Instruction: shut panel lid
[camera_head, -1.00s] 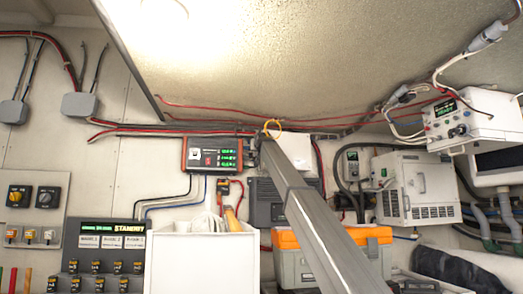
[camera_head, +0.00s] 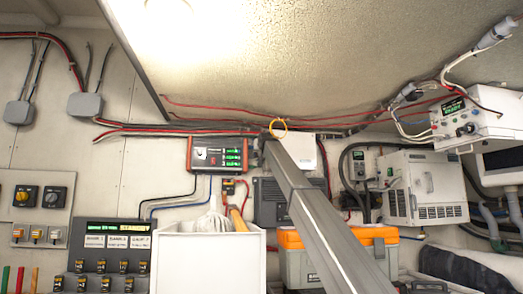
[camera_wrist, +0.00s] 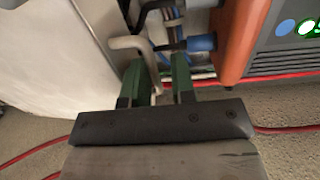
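A white square panel (camera_head: 306,152), perhaps the lid, stands out at the back wall, partly hidden behind my arm in the head view. In the wrist view a large pale panel face (camera_wrist: 45,55) fills the upper left. A bent pale metal bar (camera_wrist: 132,43), like a handle, runs from beside this face down between my green fingers. My gripper (camera_wrist: 158,72) has its fingers apart around the bar, with a gap visible on the right finger's side. In the head view, my arm's end is at the panel's left edge, and the fingers cannot be made out.
An orange-and-grey device (camera_head: 217,155) with green readouts is close left of my arm's end; its orange side (camera_wrist: 240,40) is near my right finger. A white bin (camera_head: 210,268) and orange-lidded toolbox (camera_head: 300,262) stand below.

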